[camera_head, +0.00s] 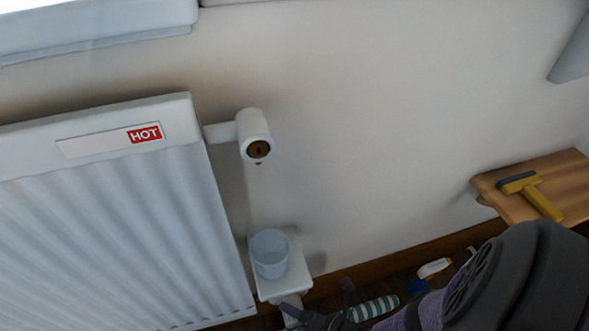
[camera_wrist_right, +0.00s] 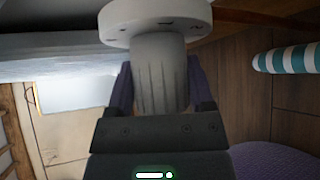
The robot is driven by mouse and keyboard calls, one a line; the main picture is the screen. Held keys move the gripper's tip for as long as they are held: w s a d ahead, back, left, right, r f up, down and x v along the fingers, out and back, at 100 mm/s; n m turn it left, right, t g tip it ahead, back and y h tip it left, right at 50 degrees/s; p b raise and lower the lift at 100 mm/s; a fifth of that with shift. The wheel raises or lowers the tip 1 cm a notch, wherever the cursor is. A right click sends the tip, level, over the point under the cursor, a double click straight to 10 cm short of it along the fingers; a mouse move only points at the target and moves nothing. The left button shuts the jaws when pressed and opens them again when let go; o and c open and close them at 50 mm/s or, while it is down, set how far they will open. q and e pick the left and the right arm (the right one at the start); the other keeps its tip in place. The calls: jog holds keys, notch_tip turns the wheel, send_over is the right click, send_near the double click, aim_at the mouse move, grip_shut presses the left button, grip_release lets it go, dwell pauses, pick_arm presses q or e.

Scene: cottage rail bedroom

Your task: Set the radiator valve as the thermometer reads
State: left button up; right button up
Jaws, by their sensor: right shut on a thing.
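A white radiator (camera_head: 110,220) fills the left of the head view. A white strip on its top (camera_head: 95,143) carries a red patch reading HOT (camera_head: 145,134). A white valve body (camera_head: 252,126) sticks out beside it, its brown round end bare. My right gripper (camera_head: 308,317) is low in the head view, below the valve and beside a small shelf. In the wrist view it (camera_wrist_right: 160,95) is shut on a white ribbed knob (camera_wrist_right: 160,72) with a wider marked collar (camera_wrist_right: 155,22). The marks are too small to read. My left gripper is out of view.
A clear cup (camera_head: 270,254) stands on the small white shelf (camera_head: 296,264) under the valve. A wooden surface (camera_head: 505,203) at the right holds a yellow-handled tool (camera_head: 537,193). A teal-striped roll (camera_head: 375,308) lies low near my arm. The wall between is clear.

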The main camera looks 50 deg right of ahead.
jog(key=shift+d, duration=0.1)
dwell(0.6)
jog(key=o, duration=1.2)
jog(key=shift+o, duration=0.2)
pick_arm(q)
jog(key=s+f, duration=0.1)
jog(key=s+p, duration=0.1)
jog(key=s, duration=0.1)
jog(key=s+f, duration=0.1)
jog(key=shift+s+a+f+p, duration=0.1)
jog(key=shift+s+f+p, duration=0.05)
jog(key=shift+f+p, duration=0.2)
pick_arm(e)
jog(key=v, duration=1)
jog(key=shift+f, duration=0.2)
